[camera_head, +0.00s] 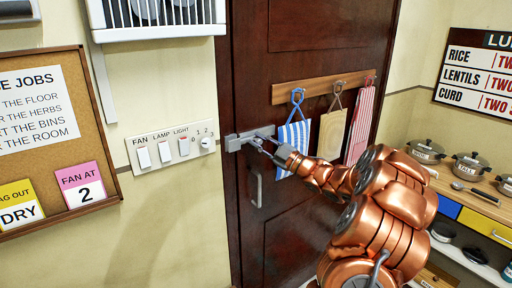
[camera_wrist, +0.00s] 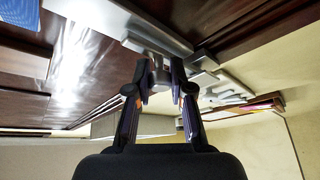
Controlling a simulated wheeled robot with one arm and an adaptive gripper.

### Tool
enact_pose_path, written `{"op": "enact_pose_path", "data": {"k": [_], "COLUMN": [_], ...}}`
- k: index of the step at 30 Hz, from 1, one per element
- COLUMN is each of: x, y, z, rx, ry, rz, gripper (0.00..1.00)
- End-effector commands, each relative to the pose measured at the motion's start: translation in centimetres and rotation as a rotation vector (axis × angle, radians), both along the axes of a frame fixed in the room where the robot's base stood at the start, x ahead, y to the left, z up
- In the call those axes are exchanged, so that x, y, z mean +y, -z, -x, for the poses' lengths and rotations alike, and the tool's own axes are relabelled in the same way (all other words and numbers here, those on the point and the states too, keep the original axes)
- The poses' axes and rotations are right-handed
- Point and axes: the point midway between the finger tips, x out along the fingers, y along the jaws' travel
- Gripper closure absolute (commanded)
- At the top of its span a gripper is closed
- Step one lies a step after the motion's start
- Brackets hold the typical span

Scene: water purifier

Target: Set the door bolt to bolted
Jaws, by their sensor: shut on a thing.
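The silver door bolt (camera_head: 262,132) is mounted on the dark brown door (camera_head: 300,200), near its left edge. Its keeper (camera_head: 233,143) sits to the left by the door frame. In the wrist view the bolt's long plate (camera_wrist: 115,22) runs across the top. My gripper (camera_head: 268,150) reaches the bolt from the right. In the wrist view its two fingers (camera_wrist: 159,75) are closed around the small bolt knob, which is partly hidden between the tips. I cannot tell how far the rod sits in the keeper.
A blue-striped towel (camera_head: 295,145) and other cloths hang on a wooden rack (camera_head: 320,87) just right of my gripper. A switch panel (camera_head: 172,147) is on the wall to the left. A vertical door handle (camera_head: 256,188) is below the bolt. Pots (camera_head: 471,167) stand on a shelf at right.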

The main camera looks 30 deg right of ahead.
Motion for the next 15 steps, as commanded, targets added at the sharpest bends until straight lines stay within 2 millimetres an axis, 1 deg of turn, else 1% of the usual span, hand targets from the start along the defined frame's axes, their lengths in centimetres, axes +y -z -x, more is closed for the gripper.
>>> {"op": "enact_pose_path", "data": {"k": [1, 8, 9, 15], "x": [0.26, 0.39, 0.42, 0.35], "y": [0.21, 0.19, 0.19, 0.16], "z": [0.04, -0.01, -0.01, -0.01], "rx": [0.003, 0.005, 0.005, 0.004], "ry": [-0.004, -0.006, -0.007, -0.006], "rz": [0.001, 0.002, 0.002, 0.002], "gripper": [1.00, 1.00, 0.78, 0.57]}}
